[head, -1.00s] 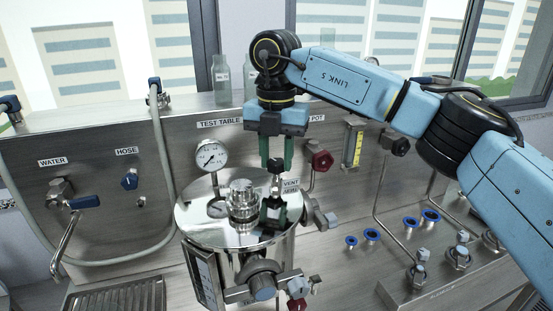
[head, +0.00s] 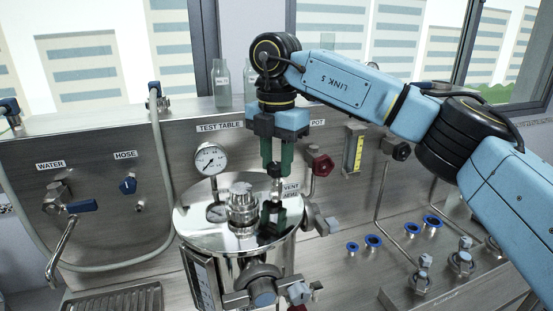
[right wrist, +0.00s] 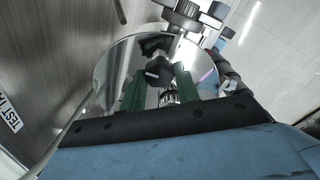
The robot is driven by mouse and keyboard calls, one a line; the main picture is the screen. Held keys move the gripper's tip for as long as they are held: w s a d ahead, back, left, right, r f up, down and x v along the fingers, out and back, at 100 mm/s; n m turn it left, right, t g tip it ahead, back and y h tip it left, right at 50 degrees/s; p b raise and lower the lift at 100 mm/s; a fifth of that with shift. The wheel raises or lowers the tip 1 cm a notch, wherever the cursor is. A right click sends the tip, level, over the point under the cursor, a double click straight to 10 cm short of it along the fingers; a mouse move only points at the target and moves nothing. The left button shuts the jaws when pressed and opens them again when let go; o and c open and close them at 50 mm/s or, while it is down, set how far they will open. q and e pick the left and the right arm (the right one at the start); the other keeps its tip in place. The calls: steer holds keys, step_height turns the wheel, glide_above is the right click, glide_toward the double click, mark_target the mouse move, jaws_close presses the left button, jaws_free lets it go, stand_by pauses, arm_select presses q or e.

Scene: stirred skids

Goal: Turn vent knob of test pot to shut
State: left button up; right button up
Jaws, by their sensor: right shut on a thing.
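The test pot (head: 196,232) is a shiny steel vessel with a round lid, standing under the TEST TABLE label. Its vent knob (right wrist: 158,70) is small and dark with a pale mark, and sits above the lid by the VENT label (head: 291,187). My right gripper (head: 276,168) comes down from above, with its green fingers on either side of the knob and shut on it. In the right wrist view the fingers (right wrist: 158,82) flank the knob. The fingers hide part of the knob in the head view. My left gripper is not in view.
A pressure gauge (head: 211,159) stands behind the pot, and a red knob (head: 321,165) is to its right. A large grey clamp handle (head: 262,286) is at its front. Blue rings (head: 373,241) and fittings lie to the right. Glass bottles (head: 221,82) stand on the ledge.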

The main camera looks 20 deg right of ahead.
steer(key=shift+r, duration=0.1)
steer(key=o, duration=1)
steer(key=shift+c, duration=0.2)
step_height(320, 180, up, 13)
steer(key=shift+r+p, duration=0.15)
steer(key=shift+p, duration=0.3)
